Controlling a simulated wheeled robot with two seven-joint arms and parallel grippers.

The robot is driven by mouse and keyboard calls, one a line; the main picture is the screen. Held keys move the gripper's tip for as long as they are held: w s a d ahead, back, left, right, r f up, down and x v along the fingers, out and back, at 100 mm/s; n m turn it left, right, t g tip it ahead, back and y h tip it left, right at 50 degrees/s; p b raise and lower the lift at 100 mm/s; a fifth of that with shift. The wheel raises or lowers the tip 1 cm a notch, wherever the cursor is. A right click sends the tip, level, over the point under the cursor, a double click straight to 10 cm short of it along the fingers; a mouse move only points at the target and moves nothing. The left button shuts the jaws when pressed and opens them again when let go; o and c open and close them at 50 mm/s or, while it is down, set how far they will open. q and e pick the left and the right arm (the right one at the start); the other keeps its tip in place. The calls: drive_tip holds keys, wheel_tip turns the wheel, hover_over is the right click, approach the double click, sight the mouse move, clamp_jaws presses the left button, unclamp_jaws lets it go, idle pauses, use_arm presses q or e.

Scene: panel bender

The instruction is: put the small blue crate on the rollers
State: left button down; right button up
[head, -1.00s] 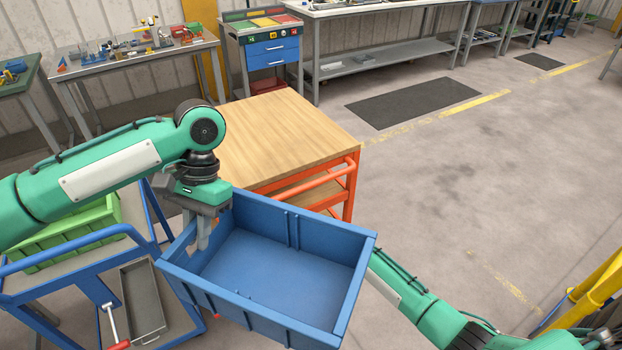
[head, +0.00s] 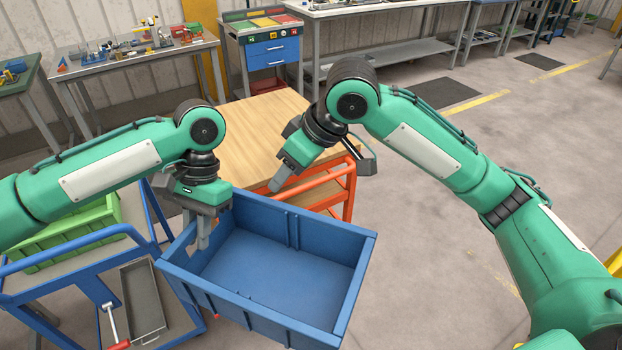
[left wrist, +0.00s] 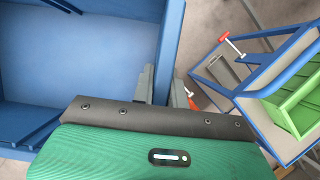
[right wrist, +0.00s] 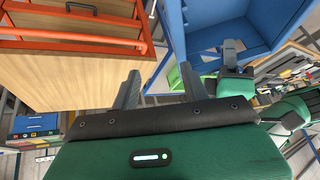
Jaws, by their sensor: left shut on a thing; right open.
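The small blue crate (head: 285,262) is held up in the air, open side up and empty, in front of the wooden-topped cart. My left gripper (head: 203,235) is shut on the crate's left wall; the left wrist view shows its fingers (left wrist: 162,88) on either side of that wall (left wrist: 168,45). My right gripper (head: 322,174) is open and empty, just beyond the crate's far wall, apart from it. In the right wrist view the crate (right wrist: 235,30) lies past the open fingers (right wrist: 158,82). No rollers can be made out.
The cart with an orange frame (head: 345,190) and wooden top (head: 245,130) stands behind the crate. A blue trolley (head: 60,275) with a green crate (head: 75,235) and grey tray (head: 143,300) is at left. Benches line the wall. Floor at right is open.

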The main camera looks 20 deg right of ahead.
sight(292, 214)
drive_tip(key=shift+n+h, duration=0.7)
drive_tip(key=shift+h, duration=0.1)
drive_tip(key=s, duration=0.2)
drive_tip(key=s+d+r, duration=0.1)
drive_tip(key=s, duration=0.1)
drive_tip(key=s+r, duration=0.1)
drive_tip(key=shift+s+d+r, duration=0.25)
drive_tip(key=shift+s+d, duration=0.1)
drive_tip(key=shift+s, duration=0.05)
drive_tip(key=shift+s+d, duration=0.1)
drive_tip(key=shift+s, duration=0.2)
drive_tip(key=shift+s+f, duration=0.1)
drive_tip(key=x, duration=1.1)
drive_tip(key=shift+f, duration=0.35)
drive_tip(key=shift+s, duration=0.1)
clamp_jaws()
use_arm(q)
drive_tip(key=c, duration=1.3)
unclamp_jaws()
drive_tip(key=shift+r, duration=0.1)
